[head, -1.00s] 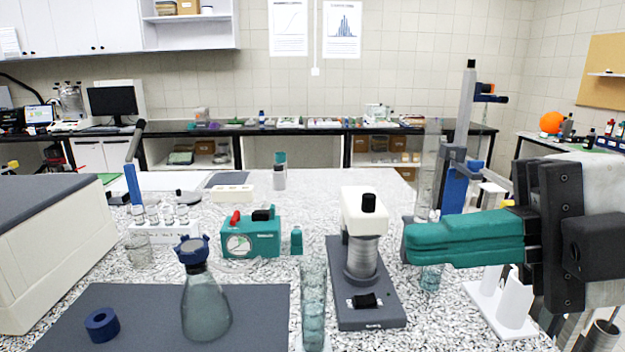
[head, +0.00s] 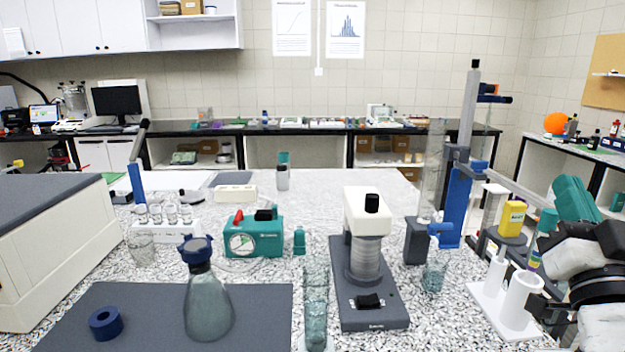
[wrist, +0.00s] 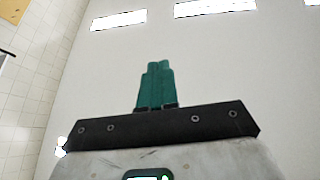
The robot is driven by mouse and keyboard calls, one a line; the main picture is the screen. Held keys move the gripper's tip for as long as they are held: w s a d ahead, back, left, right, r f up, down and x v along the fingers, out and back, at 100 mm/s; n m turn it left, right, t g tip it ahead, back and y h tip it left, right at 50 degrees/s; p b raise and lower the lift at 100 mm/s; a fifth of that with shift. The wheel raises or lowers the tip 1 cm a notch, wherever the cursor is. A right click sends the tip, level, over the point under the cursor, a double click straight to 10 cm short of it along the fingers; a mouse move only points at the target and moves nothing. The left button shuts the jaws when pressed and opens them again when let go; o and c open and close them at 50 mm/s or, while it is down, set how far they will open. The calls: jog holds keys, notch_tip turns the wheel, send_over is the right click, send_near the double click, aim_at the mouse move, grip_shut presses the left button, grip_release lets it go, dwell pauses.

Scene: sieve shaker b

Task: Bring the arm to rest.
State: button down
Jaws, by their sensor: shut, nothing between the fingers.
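My gripper (head: 574,196) is at the right edge of the head view, raised and tilted upward, with its teal fingers clear of the bench. In the wrist view my gripper (wrist: 159,68) shows its two teal fingers side by side, shut with nothing between them. Behind them are only the pale ceiling and a tiled wall. Part of my arm is cut off by the right edge of the head view.
Near my gripper stand a white holder with cylinders (head: 522,300), a yellow box (head: 512,218) and a tall blue-and-grey stand (head: 460,190). The sieve shaker (head: 368,270) stands at the centre. A flask (head: 208,305) and blue ring (head: 104,323) are on a dark mat (head: 262,310).

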jog(key=s+a+f+g+y, duration=0.15)
jog(key=f+g, duration=0.25)
jog(key=f, duration=0.7)
jog(key=s+f+g+y, duration=0.15)
jog(key=f+g, duration=0.25)
jog(key=f, duration=0.7)
jog(key=s+f+g, duration=0.3)
jog(key=f+g, duration=0.1)
jog(key=f, duration=0.8)
jog(key=s+a+f+n+g+y, duration=0.1)
jog(key=s+a+f+n+g, duration=0.1)
jog(key=s+f+g, duration=0.3)
jog(key=s+a+f+n+g+y, duration=0.2)
jog(key=s+f+g, duration=0.3)
jog(key=s+f, duration=0.7)
jog(key=s+a, duration=0.1)
jog(key=s, duration=0.5)
jog(key=shift+s+f, duration=0.15)
jog(key=shift+f, duration=0.05)
